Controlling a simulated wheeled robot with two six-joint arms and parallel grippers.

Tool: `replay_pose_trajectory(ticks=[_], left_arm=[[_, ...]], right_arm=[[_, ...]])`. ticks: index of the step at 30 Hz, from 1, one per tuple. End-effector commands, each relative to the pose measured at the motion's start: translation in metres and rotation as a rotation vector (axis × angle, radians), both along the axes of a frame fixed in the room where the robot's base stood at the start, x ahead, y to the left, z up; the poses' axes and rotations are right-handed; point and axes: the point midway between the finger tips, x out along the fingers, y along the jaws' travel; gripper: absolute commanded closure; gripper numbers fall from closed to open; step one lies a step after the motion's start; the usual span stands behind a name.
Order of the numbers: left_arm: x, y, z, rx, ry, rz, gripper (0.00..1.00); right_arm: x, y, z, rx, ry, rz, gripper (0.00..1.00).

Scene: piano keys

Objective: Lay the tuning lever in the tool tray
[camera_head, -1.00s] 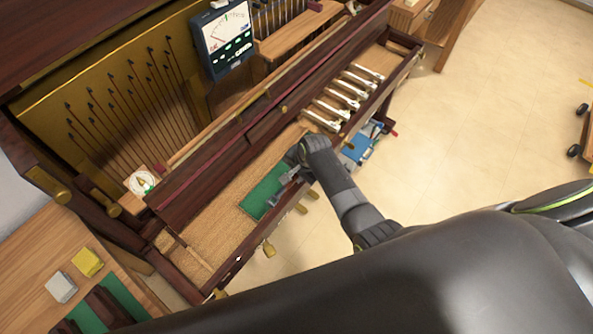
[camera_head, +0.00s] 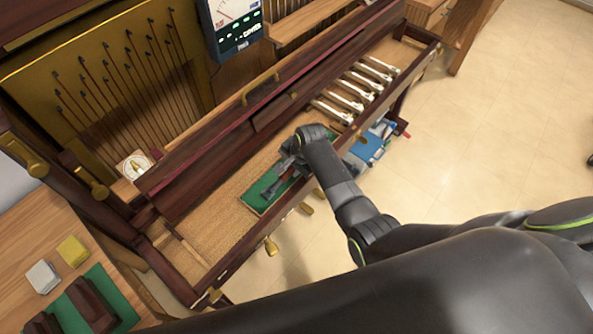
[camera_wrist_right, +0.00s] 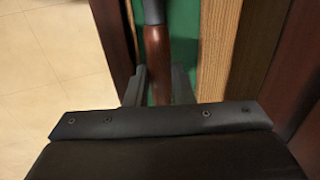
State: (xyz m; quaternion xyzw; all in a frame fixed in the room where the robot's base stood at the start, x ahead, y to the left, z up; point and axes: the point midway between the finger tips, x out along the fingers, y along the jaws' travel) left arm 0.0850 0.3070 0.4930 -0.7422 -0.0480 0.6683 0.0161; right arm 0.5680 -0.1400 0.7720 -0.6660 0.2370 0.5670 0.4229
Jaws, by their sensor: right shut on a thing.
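The tuning lever has a red-brown wooden handle (camera_wrist_right: 156,55) and a dark grey shaft, seen in the right wrist view. My right gripper (camera_wrist_right: 157,85) is shut on the handle. The green-lined tool tray (camera_wrist_right: 182,30) lies directly below the lever, which runs along it. In the head view the tray (camera_head: 254,197) sits on the piano's key bed, and my right gripper (camera_head: 284,178) is over it, partly covering it. The lever shows only as a dark shape there. Whether it touches the lining cannot be told. My left gripper is not in view.
Several pale keys (camera_head: 352,92) stand to the right on the key bed (camera_head: 215,222). A wooden rail borders the tray. A blue container (camera_head: 368,148) is beyond my right wrist. A side table (camera_head: 25,235) at left holds a yellow block (camera_head: 72,251) and a white block (camera_head: 42,277).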

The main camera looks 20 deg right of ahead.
Motion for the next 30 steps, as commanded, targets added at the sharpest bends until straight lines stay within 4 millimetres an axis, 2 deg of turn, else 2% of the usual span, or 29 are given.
replay_pose_trajectory(ticks=[1,6,15,27,28,30], left_arm=[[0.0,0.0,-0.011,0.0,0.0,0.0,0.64],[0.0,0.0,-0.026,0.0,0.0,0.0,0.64],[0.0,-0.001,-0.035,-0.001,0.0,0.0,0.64],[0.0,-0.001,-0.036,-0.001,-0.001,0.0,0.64],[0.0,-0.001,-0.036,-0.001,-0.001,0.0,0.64],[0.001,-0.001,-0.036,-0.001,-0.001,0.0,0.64]], right_arm=[[0.003,0.002,-0.007,0.001,-0.003,0.001,1.0],[0.008,0.005,-0.017,0.0,-0.003,0.002,1.0],[0.008,0.005,-0.035,0.0,-0.002,0.001,1.0],[0.008,0.005,-0.037,0.0,-0.002,0.001,1.0],[0.008,0.005,-0.037,0.0,-0.002,0.001,0.77],[0.008,0.005,-0.037,0.0,-0.002,0.001,0.68]])
